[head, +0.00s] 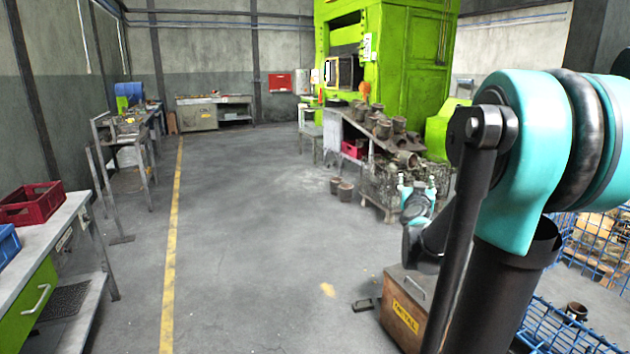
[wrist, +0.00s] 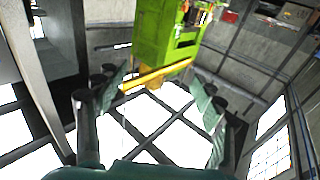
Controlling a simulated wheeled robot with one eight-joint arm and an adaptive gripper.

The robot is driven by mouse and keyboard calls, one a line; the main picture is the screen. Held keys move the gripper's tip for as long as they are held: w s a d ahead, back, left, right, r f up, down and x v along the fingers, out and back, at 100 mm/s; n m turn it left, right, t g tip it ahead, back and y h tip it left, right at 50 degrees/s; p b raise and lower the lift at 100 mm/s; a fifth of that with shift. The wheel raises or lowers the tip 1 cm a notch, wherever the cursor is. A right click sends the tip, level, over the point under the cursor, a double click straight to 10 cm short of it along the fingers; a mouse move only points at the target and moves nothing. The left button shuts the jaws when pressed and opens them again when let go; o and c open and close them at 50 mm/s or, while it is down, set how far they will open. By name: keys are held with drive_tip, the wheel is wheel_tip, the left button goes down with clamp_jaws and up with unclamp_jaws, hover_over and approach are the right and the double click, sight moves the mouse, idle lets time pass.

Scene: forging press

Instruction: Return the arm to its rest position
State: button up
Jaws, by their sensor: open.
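My gripper (wrist: 160,92) is open in the wrist view, with its two fingers apart and nothing held between them. Roof beams, bright roof panels and the green press show beyond the fingers, so the gripper points upward. In the head view my arm fills the right side. Its teal and black far end (head: 416,205) is folded low in front of the metal parts crate, and its fingers are too small to read there.
A green press (head: 385,60) stands at the back, with a bench of dark forged parts (head: 378,122) before it. A wooden box (head: 402,312) and blue wire baskets (head: 565,325) are close at the right. A workbench with a red crate (head: 32,204) is left. The middle floor is clear.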

drive_tip(key=s+a+f+n+g+y, duration=0.55)
drive_tip(key=s+a+f+y, duration=0.35)
drive_tip(key=a+f, duration=0.6)
drive_tip(key=s+d+f+m+g+h, duration=0.1)
drive_tip(key=s+f+g, duration=0.3)
drive_tip(key=s+f, duration=0.3)
drive_tip(key=s+d+f+m+g+h, duration=0.1)
drive_tip(key=s+f+g, duration=0.3)
drive_tip(key=s, duration=1)
wheel_tip(320, 180, down, 3)
drive_tip(key=shift+d+f+h, duration=0.1)
drive_tip(key=shift+d+h, duration=0.05)
drive_tip(key=shift+h, duration=0.65)
